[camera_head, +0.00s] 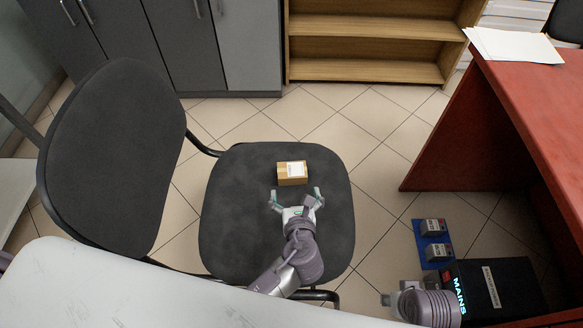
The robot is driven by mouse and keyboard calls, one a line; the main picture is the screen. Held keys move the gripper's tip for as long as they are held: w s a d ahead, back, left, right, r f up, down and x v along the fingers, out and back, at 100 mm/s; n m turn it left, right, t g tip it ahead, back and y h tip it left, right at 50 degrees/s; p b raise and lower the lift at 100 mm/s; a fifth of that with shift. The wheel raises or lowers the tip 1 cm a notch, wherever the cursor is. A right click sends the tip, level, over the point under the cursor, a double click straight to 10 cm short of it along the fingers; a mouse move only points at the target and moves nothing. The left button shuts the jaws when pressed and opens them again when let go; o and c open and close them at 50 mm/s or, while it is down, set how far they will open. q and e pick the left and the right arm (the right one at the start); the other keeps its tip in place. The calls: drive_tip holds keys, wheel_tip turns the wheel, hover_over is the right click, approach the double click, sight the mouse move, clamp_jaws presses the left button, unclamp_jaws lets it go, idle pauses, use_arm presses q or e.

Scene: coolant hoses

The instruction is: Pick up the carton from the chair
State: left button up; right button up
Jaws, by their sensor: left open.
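A small brown carton (292,173) with a white label on top sits on the dark seat of the chair (234,215), towards its far side. My left gripper (296,194) is open and empty over the seat, just on the near side of the carton. Its two fingers are spread and point towards the carton. A small gap shows between the fingertips and the carton in the picture. My left forearm hides part of the seat's near edge. I do not see the fingers of my right gripper.
The chair's backrest (112,158) rises at left. A white surface (150,290) crosses the near edge. A red desk (540,105) with papers (512,46) stands at right. A black box (497,289) and a blue tray (421,249) are below it. Grey cabinets and a wooden shelf (372,52) stand behind.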

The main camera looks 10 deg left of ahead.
sight(292, 172)
use_arm(q)
drive_tip(key=b+x, duration=0.1)
drive_tip(key=x, duration=0.4)
drive_tip(key=shift+w+f, duration=0.25)
drive_tip(key=shift+w, duration=0.1)
drive_tip(key=shift+w+a+f+b, duration=0.1)
drive_tip(key=shift+w+a+b, duration=0.05)
drive_tip(key=shift+w+b, duration=0.2)
drive_tip(key=shift+w+a+f+b, duration=0.15)
drive_tip(key=shift+w+f+b, duration=0.25)
drive_tip(key=shift+w+f, duration=0.15)
drive_tip(key=b+x, duration=0.1)
drive_tip(key=x, duration=0.1)
drive_tip(key=shift+w+a, duration=0.1)
drive_tip(key=shift+w, duration=0.2)
drive_tip(key=shift+w+a+f, duration=0.1)
drive_tip(key=shift+w+f, duration=0.05)
drive_tip(key=shift+w, duration=0.25)
use_arm(e)
drive_tip(key=v, duration=0.7)
drive_tip(key=shift+r+t, duration=0.15)
drive_tip(key=shift+t, duration=0.15)
drive_tip(key=shift+d, duration=0.15)
use_arm(q)
drive_tip(key=c, duration=0.9)
